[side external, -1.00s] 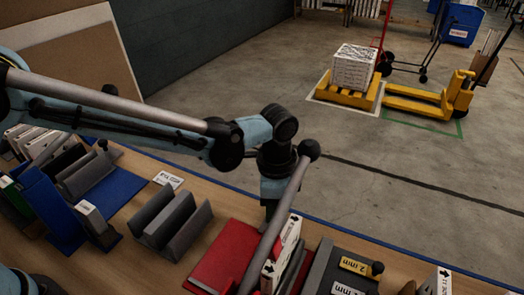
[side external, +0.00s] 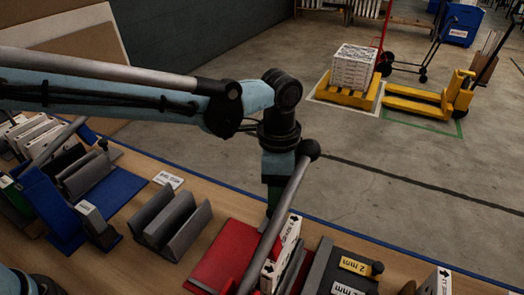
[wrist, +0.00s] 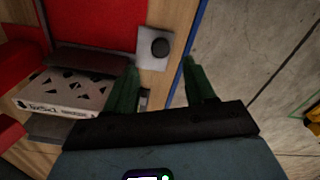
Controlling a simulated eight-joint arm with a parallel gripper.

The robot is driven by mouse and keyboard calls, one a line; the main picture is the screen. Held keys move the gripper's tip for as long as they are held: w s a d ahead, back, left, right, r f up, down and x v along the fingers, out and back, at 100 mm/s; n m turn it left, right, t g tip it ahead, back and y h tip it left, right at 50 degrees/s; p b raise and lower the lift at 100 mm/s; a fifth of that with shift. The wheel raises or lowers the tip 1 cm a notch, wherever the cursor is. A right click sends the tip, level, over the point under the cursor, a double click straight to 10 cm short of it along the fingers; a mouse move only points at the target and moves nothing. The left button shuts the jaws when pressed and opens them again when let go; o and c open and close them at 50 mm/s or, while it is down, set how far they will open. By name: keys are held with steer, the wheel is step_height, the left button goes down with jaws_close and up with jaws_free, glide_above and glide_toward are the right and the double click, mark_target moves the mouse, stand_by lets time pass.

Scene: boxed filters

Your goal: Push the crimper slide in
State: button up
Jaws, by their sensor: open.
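My gripper (wrist: 163,82) points down with its two green fingers apart and nothing between them. It also shows in the side view (side external: 273,200), partly behind a grey lever, above the far edge of the bench. The wrist view has a pale metal plate with a black knob (wrist: 160,47) just beyond the fingers, beside a red base (wrist: 100,18). I cannot tell surely whether that plate is the crimper slide. A white boxed filter (wrist: 70,92) with black arrows stands between dark grey jaws left of the fingers, and also shows in the side view (side external: 290,238).
A grey lever with a black ball end (side external: 308,150) slants up in front of my gripper. A grey V-shaped holder (side external: 178,232) is at left. Open floor lies beyond the bench.

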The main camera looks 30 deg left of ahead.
step_height(320, 180, up, 6)
steer(key=shift+r, duration=0.25)
steer(key=s+a+r+n+t, duration=0.1)
steer(key=a+n, duration=0.1)
steer(key=a, duration=0.3)
steer(key=s+a+r+n+t+h, duration=0.1)
steer(key=a+n, duration=0.1)
steer(key=a, duration=0.3)
steer(key=s+a+r+n+t, duration=0.1)
steer(key=a+r+n, duration=0.15)
steer(key=a, duration=0.35)
steer(key=s+a+f+n+t+y, duration=0.1)
steer(key=s+a+f+n+t, duration=0.3)
steer(key=s+a+n, duration=0.3)
steer(key=a+f, duration=0.1)
steer(key=a, duration=0.3)
steer(key=shift+s+a+f, duration=0.2)
steer(key=shift+s, duration=0.05)
